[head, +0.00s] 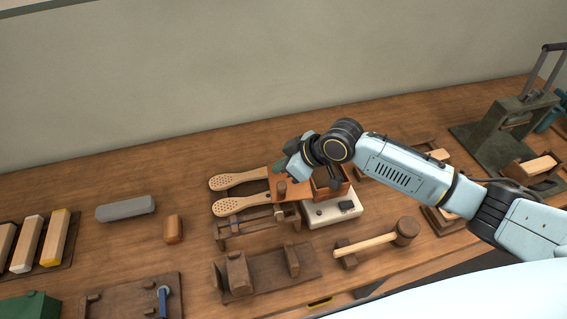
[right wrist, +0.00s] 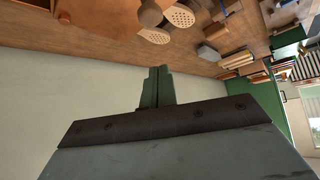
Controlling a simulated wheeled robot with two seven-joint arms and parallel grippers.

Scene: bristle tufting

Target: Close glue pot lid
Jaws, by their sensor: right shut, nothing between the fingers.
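The glue pot (head: 342,190) is a copper-brown box on a white base (head: 333,211) with a dark control. Its orange-brown lid (head: 291,212) hangs out at the pot's left side, so the pot looks open; a round wooden knob (head: 281,188) is on the lid. The knob also seems to show at the top of the right wrist view (right wrist: 150,13). My right gripper (head: 279,168) is at the lid's far left edge, its green fingers shut and empty (right wrist: 157,86). I cannot tell whether it touches the lid. My arm hides part of the pot. My left gripper is out of view.
Two perforated wooden brush heads (head: 237,205) lie left of the lid. A wooden clamp rack (head: 250,225) and a mallet (head: 375,243) are in front. A green press (head: 510,130) stands at right. The table left of the brush heads is partly clear.

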